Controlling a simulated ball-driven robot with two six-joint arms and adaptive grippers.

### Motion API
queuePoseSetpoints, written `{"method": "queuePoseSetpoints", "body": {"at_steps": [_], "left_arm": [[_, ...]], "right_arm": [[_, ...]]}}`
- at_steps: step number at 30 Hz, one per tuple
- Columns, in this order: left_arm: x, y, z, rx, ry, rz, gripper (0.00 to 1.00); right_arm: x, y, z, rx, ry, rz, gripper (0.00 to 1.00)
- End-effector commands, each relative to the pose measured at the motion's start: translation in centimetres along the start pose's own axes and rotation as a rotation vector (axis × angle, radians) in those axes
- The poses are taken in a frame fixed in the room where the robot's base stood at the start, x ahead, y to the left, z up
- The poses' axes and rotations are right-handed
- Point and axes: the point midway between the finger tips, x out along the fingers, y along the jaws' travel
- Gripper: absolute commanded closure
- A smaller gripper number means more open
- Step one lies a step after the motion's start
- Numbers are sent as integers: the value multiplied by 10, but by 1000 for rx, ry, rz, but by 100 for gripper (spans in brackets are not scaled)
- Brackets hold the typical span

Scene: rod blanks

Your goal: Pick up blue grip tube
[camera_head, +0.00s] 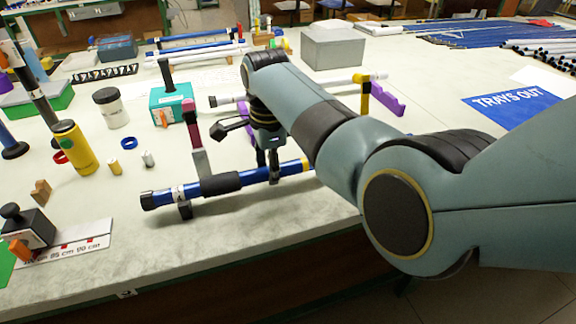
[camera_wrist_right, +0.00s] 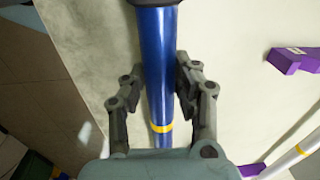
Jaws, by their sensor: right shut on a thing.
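The blue grip tube (camera_head: 255,176) lies roughly level near the table's front edge, with a black sleeve, a black left end cap and a yellow band near its right end. Its left part is at a small dark support (camera_head: 185,209). My right gripper (camera_head: 267,172) reaches down onto it, right of the sleeve, and is shut on it. In the right wrist view, the blue tube (camera_wrist_right: 157,65) runs between the two fingers of my right gripper (camera_wrist_right: 159,95), with the yellow band nearer the palm. I cannot tell whether the tube is lifted. My left gripper is not in view.
An upright grey and pink piece (camera_head: 195,135) stands close behind the sleeve. A yellow cylinder (camera_head: 76,147), a white jar (camera_head: 113,108) and a teal box (camera_head: 171,104) stand to the left. A white rod on purple supports (camera_head: 386,97) lies behind my arm.

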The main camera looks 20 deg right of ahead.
Motion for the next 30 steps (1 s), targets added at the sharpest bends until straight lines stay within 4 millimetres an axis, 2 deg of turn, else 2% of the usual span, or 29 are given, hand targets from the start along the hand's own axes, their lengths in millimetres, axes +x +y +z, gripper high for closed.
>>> {"method": "queuePoseSetpoints", "body": {"at_steps": [5,8,11,24,30], "left_arm": [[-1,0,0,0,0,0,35],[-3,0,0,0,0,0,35],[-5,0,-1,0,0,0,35],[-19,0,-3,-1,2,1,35],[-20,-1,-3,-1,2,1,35]], "right_arm": [[-8,-1,0,0,0,-2,100],[-21,-2,0,1,-1,-3,100],[-41,-4,0,1,0,-6,100],[-99,60,-68,2,3,-3,100],[-112,73,-82,0,1,-1,100]]}}
